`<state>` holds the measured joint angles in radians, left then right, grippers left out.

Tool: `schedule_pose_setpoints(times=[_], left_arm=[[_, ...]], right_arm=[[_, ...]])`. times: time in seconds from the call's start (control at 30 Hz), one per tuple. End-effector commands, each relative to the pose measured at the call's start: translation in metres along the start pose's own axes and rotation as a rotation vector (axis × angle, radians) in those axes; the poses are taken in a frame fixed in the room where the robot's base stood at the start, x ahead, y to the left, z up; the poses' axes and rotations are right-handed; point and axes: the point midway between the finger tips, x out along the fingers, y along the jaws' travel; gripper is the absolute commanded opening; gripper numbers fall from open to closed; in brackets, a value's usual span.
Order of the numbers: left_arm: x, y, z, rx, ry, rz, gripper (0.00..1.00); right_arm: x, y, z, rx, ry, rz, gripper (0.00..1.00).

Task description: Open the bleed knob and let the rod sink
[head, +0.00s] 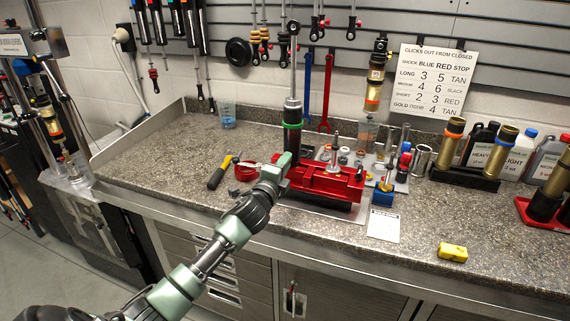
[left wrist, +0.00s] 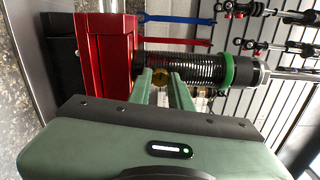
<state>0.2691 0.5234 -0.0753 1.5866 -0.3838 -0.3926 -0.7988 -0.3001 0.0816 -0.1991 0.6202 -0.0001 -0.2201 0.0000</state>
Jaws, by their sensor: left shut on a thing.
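A black shock with a green ring (head: 291,126) stands upright in the red vise (head: 325,180), its silver rod (head: 293,45) reaching up from the top. In the left wrist view the shock (left wrist: 195,68) lies sideways across the picture, with the vise (left wrist: 105,50) at its left end. My left gripper (head: 284,160) is at the shock's lower body, just above the vise. Its fingers (left wrist: 166,78) are shut on a small gold knob (left wrist: 160,76) on the side of the shock. The knob is hidden in the head view. My right gripper is not in view.
A hammer (head: 219,173) and a red ring-shaped item (head: 246,171) lie left of the vise. The left bench top is mostly clear.

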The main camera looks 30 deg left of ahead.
Motion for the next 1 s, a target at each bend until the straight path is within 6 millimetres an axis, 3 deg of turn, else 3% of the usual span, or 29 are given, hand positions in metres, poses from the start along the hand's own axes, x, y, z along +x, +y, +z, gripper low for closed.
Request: schedule_pose_setpoints(times=[0.63,0.67,0.73,1.0], left_arm=[[0.0,0.0006,0.001,-0.049,-0.002,0.001,0.0],[0.0,0.0005,0.001,-0.049,-0.002,0.001,0.25],[0.0,0.0005,0.0009,-0.049,-0.002,0.001,0.42],[-0.0001,0.0003,0.0005,-0.048,-0.001,0.001,0.42]], right_arm=[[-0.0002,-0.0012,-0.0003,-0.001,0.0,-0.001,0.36],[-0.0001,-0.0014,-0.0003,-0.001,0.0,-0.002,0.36],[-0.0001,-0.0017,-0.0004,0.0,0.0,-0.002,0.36],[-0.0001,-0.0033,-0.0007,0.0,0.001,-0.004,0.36]])
